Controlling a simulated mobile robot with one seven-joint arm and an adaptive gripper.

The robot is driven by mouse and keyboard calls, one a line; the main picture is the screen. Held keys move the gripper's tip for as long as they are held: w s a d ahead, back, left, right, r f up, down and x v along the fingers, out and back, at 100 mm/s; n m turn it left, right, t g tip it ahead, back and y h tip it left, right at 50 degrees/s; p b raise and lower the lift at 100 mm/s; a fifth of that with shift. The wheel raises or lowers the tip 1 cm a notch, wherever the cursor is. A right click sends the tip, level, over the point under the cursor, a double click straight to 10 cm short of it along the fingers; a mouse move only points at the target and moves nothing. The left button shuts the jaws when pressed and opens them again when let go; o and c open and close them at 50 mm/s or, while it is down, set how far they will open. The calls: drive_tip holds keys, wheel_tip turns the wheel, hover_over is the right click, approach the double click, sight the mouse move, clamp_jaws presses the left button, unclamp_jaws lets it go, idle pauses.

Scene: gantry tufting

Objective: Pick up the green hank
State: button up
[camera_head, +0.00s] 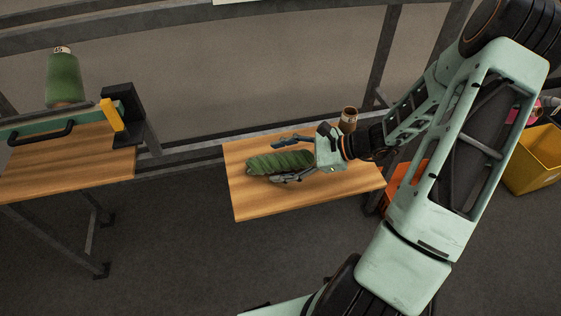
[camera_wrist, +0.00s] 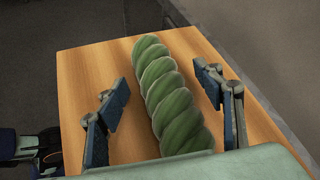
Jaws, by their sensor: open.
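The green hank (camera_head: 279,162) is a twisted bundle of yarn lying on a small wooden table (camera_head: 262,202). In the wrist view the hank (camera_wrist: 171,95) runs lengthwise away from me, between the two fingers. My gripper (camera_head: 287,159) is open, with one finger on each side of the hank. In the wrist view my gripper (camera_wrist: 163,95) shows gaps between both fingers and the hank. The near end of the hank is hidden behind the gripper's body. I cannot tell the exact height of the fingertips above the table.
A brown-topped spool (camera_head: 349,118) stands at the table's back edge behind my wrist. A yellow bin (camera_head: 532,165) is at right. Metal frame beams run behind.

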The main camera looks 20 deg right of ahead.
drive_tip(key=shift+c, duration=0.7)
drive_tip(key=c, duration=1.1)
drive_tip(key=shift+r, duration=0.1)
drive_tip(key=shift+c, duration=0.2)
